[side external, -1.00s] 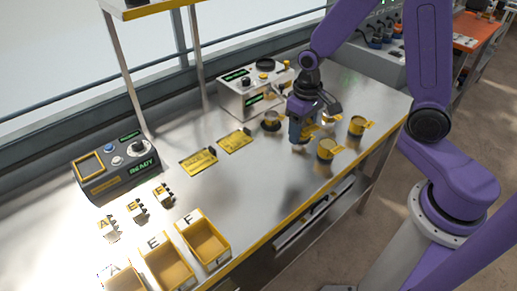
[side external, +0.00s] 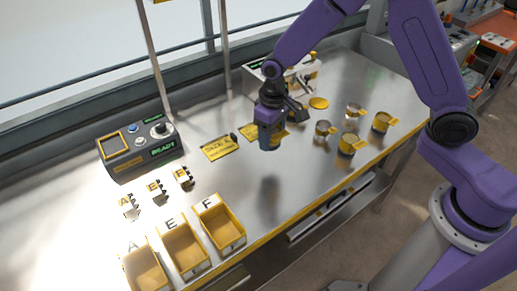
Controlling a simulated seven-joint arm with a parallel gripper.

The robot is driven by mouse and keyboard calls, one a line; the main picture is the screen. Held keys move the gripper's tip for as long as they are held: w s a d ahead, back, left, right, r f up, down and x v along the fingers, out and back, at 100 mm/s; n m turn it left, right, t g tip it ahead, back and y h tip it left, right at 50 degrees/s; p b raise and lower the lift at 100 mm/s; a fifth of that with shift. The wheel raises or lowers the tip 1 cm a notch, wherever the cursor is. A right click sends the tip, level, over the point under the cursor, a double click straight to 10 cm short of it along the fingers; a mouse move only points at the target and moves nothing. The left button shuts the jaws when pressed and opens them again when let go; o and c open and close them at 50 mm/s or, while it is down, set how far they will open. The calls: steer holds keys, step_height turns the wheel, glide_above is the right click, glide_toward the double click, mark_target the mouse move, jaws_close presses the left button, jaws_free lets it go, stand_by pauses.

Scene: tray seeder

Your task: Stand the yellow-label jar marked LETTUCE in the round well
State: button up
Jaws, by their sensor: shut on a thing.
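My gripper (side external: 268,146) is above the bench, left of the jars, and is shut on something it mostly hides. A bit of yellow (side external: 283,133) shows at its right side; I cannot tell whether it belongs to the held thing, and no LETTUCE mark can be read. A clear jar with a yellow tag (side external: 323,130) stands to the right of my gripper. Other yellow-tagged jars stand farther right: a clear one (side external: 354,110), a front one (side external: 347,145) and a right one (side external: 380,123). I cannot make out the round well; my arm covers part of the back area.
A yellow disc (side external: 318,103) lies behind the jars. A box with knobs (side external: 312,72) stands behind my gripper. A yellow card (side external: 220,147) lies left, near a READY console (side external: 140,150). Yellow bins (side external: 222,225) line the front left. The bench between bins and jars is clear.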

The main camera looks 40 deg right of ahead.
glide_above(259, 158)
steer(key=f, duration=0.4)
steer(key=shift+s+f, duration=0.2)
steer(key=shift+f, duration=0.2)
steer(key=shift+w+a+f, duration=0.15)
steer(key=shift+f, duration=1.55)
steer(key=o, duration=1.1)
steer(key=shift+f, duration=0.15)
step_height(259, 158, up, 12)
steer(key=shift+r, duration=0.2)
